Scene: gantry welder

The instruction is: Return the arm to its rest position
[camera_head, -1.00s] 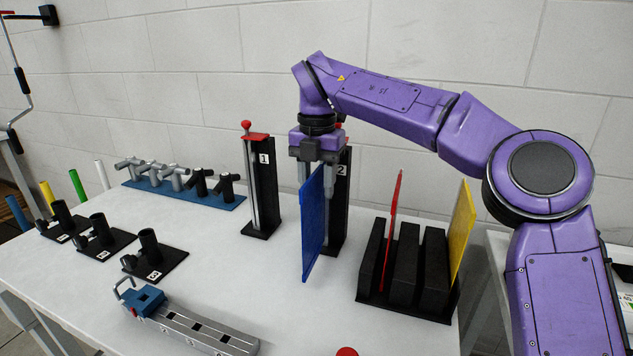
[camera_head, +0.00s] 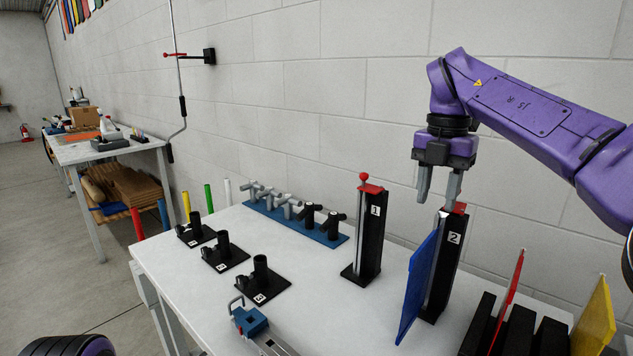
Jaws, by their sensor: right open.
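My right arm (camera_head: 530,110) is purple and comes in from the right, raised over the table. Its gripper (camera_head: 436,202) points down with its two grey fingers apart and nothing between them. The fingertips are a little above the upper edge of a blue panel (camera_head: 418,285). That panel stands upright, slightly tilted in the picture, against or just beside the black post marked 2 (camera_head: 452,250). My left gripper is out of view; a dark and purple part of my own body shows at the lower left.
A post marked 1 (camera_head: 369,240) with a red top stands left of the gripper. A black rack (camera_head: 520,335) holds red (camera_head: 507,300) and yellow panels (camera_head: 597,318) at the lower right. A blue strip (camera_head: 325,238) with several pipe joints lies along the wall. Free room is above the table.

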